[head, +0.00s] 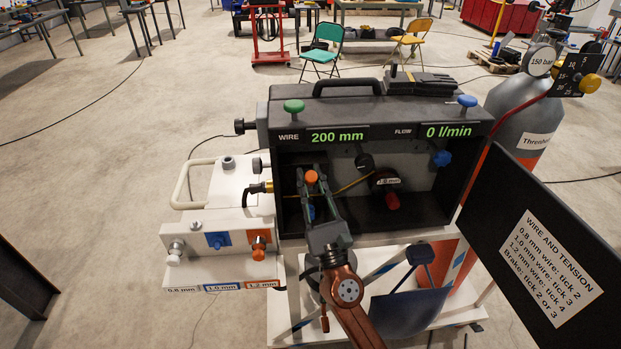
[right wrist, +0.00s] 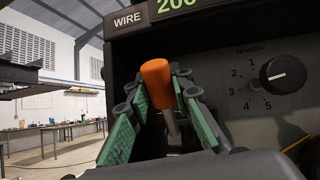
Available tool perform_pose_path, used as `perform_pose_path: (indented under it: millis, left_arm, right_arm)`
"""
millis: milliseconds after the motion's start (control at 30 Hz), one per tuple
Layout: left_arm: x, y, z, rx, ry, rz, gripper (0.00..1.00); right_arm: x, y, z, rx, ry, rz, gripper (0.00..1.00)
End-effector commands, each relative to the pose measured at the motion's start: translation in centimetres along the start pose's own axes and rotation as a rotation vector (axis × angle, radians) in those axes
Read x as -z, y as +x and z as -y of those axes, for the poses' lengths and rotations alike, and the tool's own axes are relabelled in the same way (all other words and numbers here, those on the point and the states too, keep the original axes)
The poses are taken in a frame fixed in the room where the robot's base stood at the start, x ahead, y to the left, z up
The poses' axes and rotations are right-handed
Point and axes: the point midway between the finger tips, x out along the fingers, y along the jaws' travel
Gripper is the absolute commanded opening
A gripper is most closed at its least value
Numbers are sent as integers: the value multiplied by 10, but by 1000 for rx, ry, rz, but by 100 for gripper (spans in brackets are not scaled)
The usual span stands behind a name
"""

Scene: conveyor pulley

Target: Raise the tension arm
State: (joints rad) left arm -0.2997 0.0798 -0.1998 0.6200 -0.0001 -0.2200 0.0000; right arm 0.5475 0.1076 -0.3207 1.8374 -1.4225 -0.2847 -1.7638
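An orange-tipped lever (head: 311,177), seemingly the tension arm, stands inside the open wire-feeder case (head: 270,215) at its left side. In the right wrist view its orange knob (right wrist: 157,85) is upright on a grey stem. My right gripper (head: 313,188) has its fingers on both sides of this lever. In the right wrist view the green finger pads (right wrist: 125,135) lie very close to the knob, and whether they press on it is unclear. The black tension dial (right wrist: 283,75) is marked 1 to 5. My left gripper is not in view.
The case display (head: 350,135) reads 200 mm and 0 l/min. An open black door (head: 530,240) with a wire and tension label is on the right, before a grey gas cylinder (head: 520,110). A white unit (head: 225,240) with coloured knobs stands left.

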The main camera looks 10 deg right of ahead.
Motion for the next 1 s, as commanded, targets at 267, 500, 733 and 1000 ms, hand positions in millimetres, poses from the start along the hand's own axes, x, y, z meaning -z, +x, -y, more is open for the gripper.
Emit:
perform_pose_path:
  millis: [267,500,733,1000]
  left_arm:
    - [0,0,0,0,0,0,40]
    - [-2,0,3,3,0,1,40]
    - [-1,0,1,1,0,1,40]
    - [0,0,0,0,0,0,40]
  right_arm:
    - [0,0,0,0,0,0,38]
    - [0,-1,0,0,0,0,38]
    - [1,-28,0,0,-1,-3,38]
    - [2,-84,0,-2,-4,-3,38]
